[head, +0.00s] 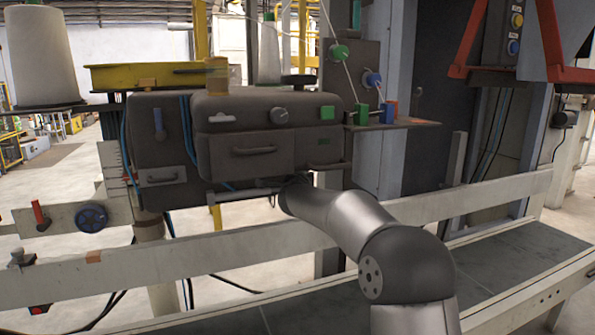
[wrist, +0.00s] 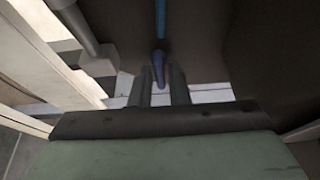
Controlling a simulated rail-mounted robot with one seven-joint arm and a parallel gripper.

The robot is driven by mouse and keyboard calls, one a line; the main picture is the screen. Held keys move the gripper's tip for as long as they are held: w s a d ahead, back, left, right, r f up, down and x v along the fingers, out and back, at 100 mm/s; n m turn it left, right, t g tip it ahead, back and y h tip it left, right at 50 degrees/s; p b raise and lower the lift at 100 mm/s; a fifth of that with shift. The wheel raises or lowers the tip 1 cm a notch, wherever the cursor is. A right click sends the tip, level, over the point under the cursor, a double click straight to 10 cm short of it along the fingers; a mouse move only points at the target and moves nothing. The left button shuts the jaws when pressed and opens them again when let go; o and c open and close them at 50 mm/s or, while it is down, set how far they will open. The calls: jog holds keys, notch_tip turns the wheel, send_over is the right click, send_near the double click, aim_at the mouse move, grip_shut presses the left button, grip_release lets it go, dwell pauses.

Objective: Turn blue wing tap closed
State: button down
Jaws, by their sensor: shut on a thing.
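The blue wing tap (wrist: 158,62) shows in the wrist view as a small dark blue-violet piece, upright in the picture. My gripper (wrist: 160,74) has its two dark fingers on either side of it and is shut on it. A light blue hose (wrist: 161,18) runs above the tap in the picture. In the head view my arm reaches to the underside of the dark sewing-head machine (head: 245,120); my gripper and the gripped tap are hidden there. The tap's exact turn angle is hard to tell.
A blue lever (head: 158,124) and blue hoses (head: 186,130) are on the machine's left part. A pale rail (head: 150,262) crosses in front, above the dark conveyor (head: 520,255). A blue handwheel (head: 91,217) is at the left. A grey rod (wrist: 73,22) is close by in the wrist view.

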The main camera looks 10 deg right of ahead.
jog(key=c, duration=1.5)
grip_release()
jog(key=shift+c, duration=0.2)
jog(key=s+a, duration=0.2)
jog(key=s, duration=1.5)
jog(key=shift+s+a, duration=0.15)
jog(key=shift+a, duration=0.05)
